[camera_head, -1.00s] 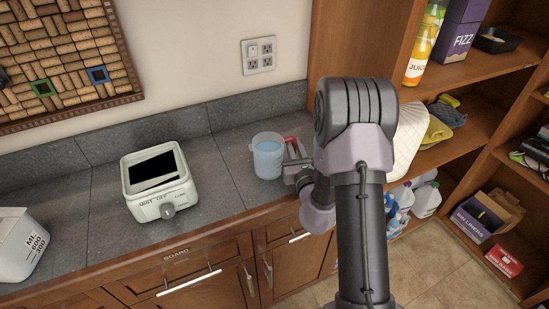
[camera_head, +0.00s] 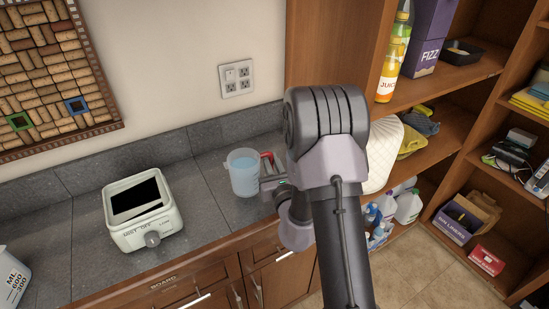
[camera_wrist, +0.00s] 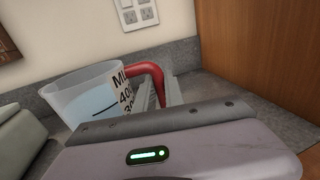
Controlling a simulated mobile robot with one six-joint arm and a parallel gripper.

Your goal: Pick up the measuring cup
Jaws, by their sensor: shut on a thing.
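The measuring cup (camera_head: 243,174) is clear, with bluish water in it and a red handle. It is upright at the counter's right part; I cannot tell whether its base touches the counter. In the wrist view the cup (camera_wrist: 88,98) shows black ML markings, and its red handle (camera_wrist: 150,72) reaches down to the jaws. My gripper (camera_head: 270,176) is at the cup's right side, shut on the handle. In the wrist view my gripper (camera_wrist: 165,98) covers the lower part of the handle, and the cup's base is hidden.
A white appliance (camera_head: 123,231) with a knob stands left on the counter (camera_head: 205,222). Another white container with ML markings (camera_head: 12,280) is at the left edge. A wooden shelf unit (camera_head: 470,78) with bottles and boxes stands close on the right. The wall is behind.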

